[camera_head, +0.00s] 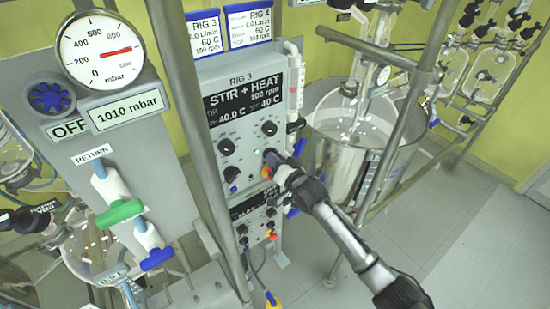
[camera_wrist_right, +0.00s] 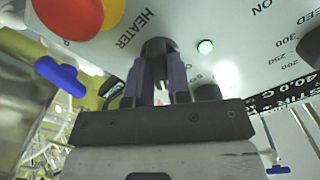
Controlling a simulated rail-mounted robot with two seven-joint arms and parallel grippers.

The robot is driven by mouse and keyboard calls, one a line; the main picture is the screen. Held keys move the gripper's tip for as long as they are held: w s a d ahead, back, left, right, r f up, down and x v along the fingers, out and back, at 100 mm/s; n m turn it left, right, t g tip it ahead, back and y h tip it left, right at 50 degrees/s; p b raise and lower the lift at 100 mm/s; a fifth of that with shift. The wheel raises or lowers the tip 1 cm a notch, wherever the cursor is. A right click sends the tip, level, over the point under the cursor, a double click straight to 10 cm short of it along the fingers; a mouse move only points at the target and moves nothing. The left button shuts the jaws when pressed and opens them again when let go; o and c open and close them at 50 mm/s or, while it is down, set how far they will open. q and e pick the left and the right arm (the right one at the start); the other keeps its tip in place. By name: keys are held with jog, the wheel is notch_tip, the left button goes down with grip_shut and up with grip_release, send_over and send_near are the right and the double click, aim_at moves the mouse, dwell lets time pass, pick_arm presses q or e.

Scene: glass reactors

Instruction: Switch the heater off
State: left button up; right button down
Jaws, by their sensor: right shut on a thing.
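The stir and heat unit of RIG 3 (camera_head: 243,115) is a grey panel with a black display reading 40.0 C twice and 100 rpm. My right gripper (camera_head: 272,158) reaches its lower right part. In the right wrist view, my right gripper (camera_wrist_right: 163,85) is shut on a small dark knob (camera_wrist_right: 157,47) beside the word HEATER. The fingers hide part of the knob, so I cannot tell its setting. A red and yellow button (camera_wrist_right: 75,15) lies close to the knob. My left gripper is not in view.
A second control unit (camera_head: 257,213) sits below. A steel frame post (camera_head: 205,140) stands left of the panel. A glass vessel in a steel bath (camera_head: 345,160) stands to the right. A gauge (camera_head: 102,50) and a green valve handle (camera_head: 119,214) are at left. Floor at right is clear.

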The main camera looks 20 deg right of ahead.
jog(key=shift+n+p, duration=0.75)
jog(key=shift+n, duration=2.55)
jog(key=c, duration=1.1)
grip_release()
jog(key=shift+o, duration=0.2)
jog(key=v, duration=1.3)
jog(key=shift+s+d+b, duration=0.2)
jog(key=shift+s+b, duration=0.15)
jog(key=shift+b, duration=0.05)
